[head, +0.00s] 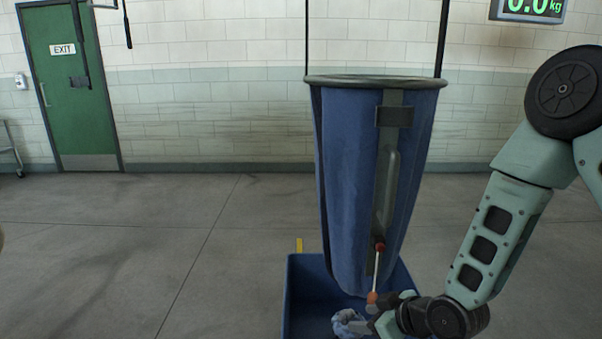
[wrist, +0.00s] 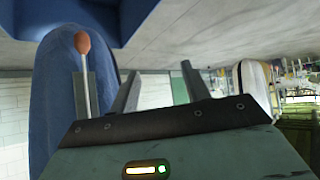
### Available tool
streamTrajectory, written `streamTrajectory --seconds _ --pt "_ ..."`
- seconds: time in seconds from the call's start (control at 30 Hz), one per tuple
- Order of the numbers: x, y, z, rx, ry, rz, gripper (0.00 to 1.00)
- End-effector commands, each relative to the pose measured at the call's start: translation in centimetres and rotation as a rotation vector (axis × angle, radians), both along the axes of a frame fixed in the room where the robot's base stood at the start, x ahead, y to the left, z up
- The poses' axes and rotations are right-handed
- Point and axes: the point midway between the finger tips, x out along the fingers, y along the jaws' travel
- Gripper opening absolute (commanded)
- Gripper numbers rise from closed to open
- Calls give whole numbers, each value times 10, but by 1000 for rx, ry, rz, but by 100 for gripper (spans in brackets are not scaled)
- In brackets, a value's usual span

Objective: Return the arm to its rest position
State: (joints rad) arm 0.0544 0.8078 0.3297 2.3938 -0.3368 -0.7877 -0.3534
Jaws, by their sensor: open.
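My gripper (head: 371,314) is low in the head view, beside the bottom of the hanging blue sling bag (head: 342,190) and over the blue bin (head: 300,285). In the wrist view my gripper (wrist: 160,70) has its two fingers spread, with only floor and wall showing between them. A rod with an orange knob (head: 372,297) hangs at the bag's front, close to my fingers; the knob (wrist: 82,42) also shows in the wrist view, left of the fingers and outside them. My arm comes down from the right.
A crumpled pale blue bundle (head: 347,322) lies in the bin next to my gripper. A display (head: 527,10) reads 0.0 kg. A green exit door (head: 68,90) stands at the back left. The floor (head: 130,250) left of the bin is clear.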

Motion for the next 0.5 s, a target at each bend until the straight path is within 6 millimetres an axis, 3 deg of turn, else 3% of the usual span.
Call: streamTrajectory --seconds 0.03,0.27,0.5 --pt "-8 8 24 -39 36 17 47" --pt "-71 22 94 -214 259 18 47" --pt "-163 19 170 -368 476 -28 47"
